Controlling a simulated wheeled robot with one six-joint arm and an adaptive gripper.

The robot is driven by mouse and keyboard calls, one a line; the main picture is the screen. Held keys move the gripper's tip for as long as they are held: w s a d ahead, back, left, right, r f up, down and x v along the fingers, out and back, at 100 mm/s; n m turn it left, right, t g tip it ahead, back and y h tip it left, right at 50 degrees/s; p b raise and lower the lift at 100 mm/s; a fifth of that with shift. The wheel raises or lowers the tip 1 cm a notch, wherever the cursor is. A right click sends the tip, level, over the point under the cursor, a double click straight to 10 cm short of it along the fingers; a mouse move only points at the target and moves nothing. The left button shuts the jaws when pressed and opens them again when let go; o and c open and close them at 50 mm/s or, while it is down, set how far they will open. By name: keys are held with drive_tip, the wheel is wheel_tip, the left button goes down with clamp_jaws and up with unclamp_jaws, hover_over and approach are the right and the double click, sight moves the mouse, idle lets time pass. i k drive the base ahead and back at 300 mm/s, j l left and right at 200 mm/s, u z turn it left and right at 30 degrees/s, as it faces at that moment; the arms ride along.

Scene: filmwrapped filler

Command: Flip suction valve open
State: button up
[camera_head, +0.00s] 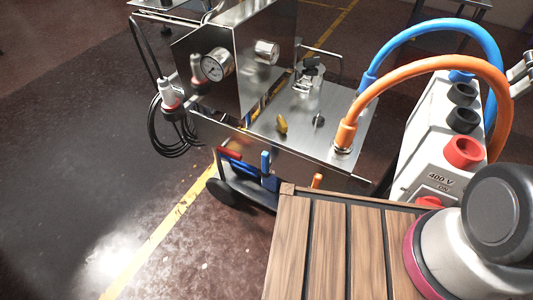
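The steel filler machine (225,85) stands on a wheeled cart in the middle of the view. Several handles show on it: a yellow one (281,124) upright on the steel deck, a blue one (265,162) pointing up below the deck's front edge, and an orange one (317,181) further right, partly hidden by the wooden slats. I cannot tell which is the suction valve or whether it is open. A blue hose (425,27) and an orange hose (430,65) arch over the deck's right end. My gripper is not in view; only my arm's links show at lower right.
A slatted wooden surface (328,250) fills the lower middle. A white 400 V socket box (425,155) stands at right, close to the hoses. A coiled black cable (160,130) hangs at the machine's left. The floor at left is clear, with a yellow line (160,240).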

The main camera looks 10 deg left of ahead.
sight(265, 164)
drive_tip(key=k+j+u, duration=0.1)
drive_tip(key=j+u, duration=0.15)
drive_tip(key=u, duration=0.15)
drive_tip(key=j+u, duration=0.6)
drive_tip(key=u, duration=0.15)
